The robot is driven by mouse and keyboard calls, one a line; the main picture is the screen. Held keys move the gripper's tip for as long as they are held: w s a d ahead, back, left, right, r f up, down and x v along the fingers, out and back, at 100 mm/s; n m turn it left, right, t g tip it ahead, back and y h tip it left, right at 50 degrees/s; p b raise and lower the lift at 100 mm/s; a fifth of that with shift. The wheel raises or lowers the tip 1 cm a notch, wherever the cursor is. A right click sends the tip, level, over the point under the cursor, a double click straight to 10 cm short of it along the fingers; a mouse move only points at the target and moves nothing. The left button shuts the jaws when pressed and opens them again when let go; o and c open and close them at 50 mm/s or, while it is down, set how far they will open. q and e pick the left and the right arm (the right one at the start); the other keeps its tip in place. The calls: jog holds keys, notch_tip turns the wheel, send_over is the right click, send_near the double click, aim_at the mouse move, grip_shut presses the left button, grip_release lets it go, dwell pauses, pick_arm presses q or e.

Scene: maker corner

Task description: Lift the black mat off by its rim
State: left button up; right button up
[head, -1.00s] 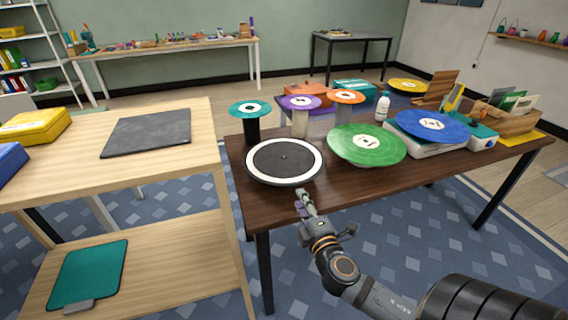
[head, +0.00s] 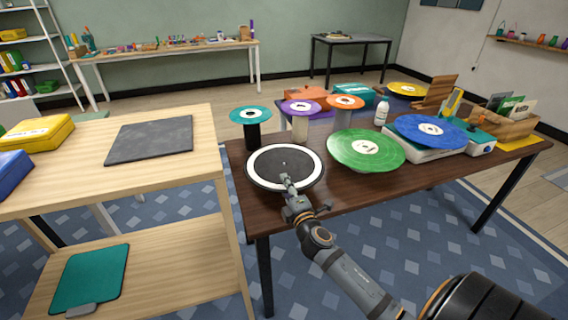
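The round black mat (head: 283,159) lies flat at the left end of the dark brown table, with a white ring (head: 318,166) around it and a dark edge below. A small light dot marks its middle. My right gripper (head: 287,181) reaches in from the front, its fingers over the near part of the disc and hiding some of the black surface and white ring. I cannot tell if the fingers touch it or how far apart they are. My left gripper is out of view.
A green record (head: 366,148) is close on the right, beyond it a blue record (head: 431,129) on a player. Teal (head: 251,115), purple (head: 300,106) and orange (head: 346,102) discs stand raised behind. A pale wooden bench (head: 190,170) with a dark grey slab (head: 150,139) is left.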

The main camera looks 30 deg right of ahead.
jog(key=shift+w, duration=0.25)
jog(key=shift+s, duration=0.1)
grip_shut()
jog(key=shift+r, duration=0.15)
jog(key=shift+r, duration=0.3)
notch_tip(320, 180, up, 17)
jog(key=p, duration=0.5)
